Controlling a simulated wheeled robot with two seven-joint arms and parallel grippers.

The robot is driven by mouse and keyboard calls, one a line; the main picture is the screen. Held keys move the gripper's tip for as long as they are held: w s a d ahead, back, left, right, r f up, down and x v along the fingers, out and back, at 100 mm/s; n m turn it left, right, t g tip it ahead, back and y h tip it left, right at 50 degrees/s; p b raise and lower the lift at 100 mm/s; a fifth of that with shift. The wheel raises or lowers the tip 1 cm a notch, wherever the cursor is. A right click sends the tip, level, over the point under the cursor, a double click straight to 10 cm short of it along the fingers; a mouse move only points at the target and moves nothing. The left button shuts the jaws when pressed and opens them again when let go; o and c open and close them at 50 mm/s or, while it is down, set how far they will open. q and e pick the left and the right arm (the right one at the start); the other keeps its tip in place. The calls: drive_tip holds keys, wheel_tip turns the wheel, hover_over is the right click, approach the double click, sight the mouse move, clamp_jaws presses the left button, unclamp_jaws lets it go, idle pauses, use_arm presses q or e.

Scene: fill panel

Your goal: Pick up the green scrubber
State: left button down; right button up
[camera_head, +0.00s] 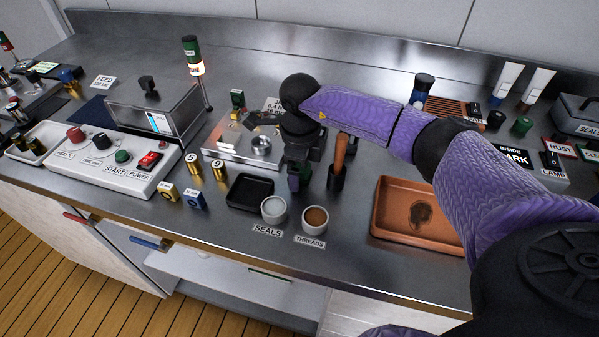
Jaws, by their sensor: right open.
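A small green object (301,171), which looks like the green scrubber, shows at the fingers of my right gripper (298,180). The gripper points down over the steel counter behind the two small cups, with its jaws open. The fingers and wrist hide most of the object, so I cannot tell whether they touch it. My left gripper is not in view.
A brown-handled tool in a black holder (337,178) stands close right of the gripper. A black tray (250,191), a seals cup (274,209) and a threads cup (315,219) stand in front. An orange tray (385,224) lies right; a scale (245,140) stands behind left.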

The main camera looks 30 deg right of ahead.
drive_tip(key=shift+f, duration=0.1)
clamp_jaws()
wheel_tip(320, 180, up, 10)
drive_tip(key=shift+r+p, duration=0.1)
drive_tip(key=shift+p, duration=1.05)
